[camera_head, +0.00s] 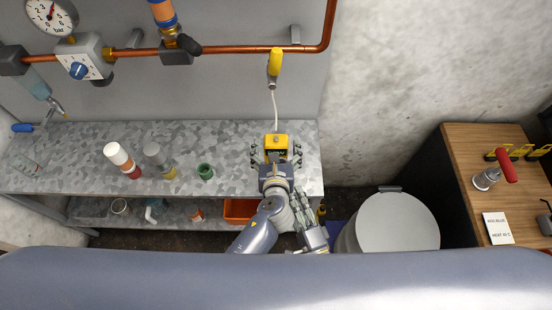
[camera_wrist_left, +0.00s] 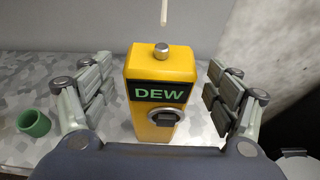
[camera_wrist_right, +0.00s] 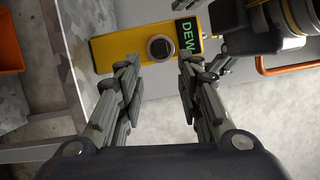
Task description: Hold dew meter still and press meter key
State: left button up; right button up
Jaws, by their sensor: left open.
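The yellow dew meter (camera_head: 276,141) stands at the bench's right end. In the left wrist view the meter (camera_wrist_left: 150,66) is upright, with a green DEW display and a dark key (camera_wrist_left: 166,118) in a silver ring. My left gripper (camera_head: 276,152) is open, with its fingers on either side of the meter and gaps showing. In the right wrist view the meter (camera_wrist_right: 118,52) appears sideways, with its key (camera_wrist_right: 160,47) beyond my right gripper (camera_wrist_right: 158,85). The right fingers are apart with nothing between them, in front of the bench in the head view.
A grey bench (camera_head: 235,178) carries a white-capped bottle (camera_head: 118,155), a grey-capped bottle (camera_head: 155,153) and a green cup (camera_head: 205,171). An orange bin (camera_head: 240,210) sits below. A yellow handle (camera_head: 274,62) hangs above the meter. A grey drum (camera_head: 398,222) stands at right.

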pick_arm(q)
jog(key=shift+x, duration=1.3)
jog(key=c, duration=1.5)
pick_arm(e)
jog(key=shift+c, duration=0.3)
grip_shut()
pick_arm(q)
jog(key=shift+f, duration=0.1)
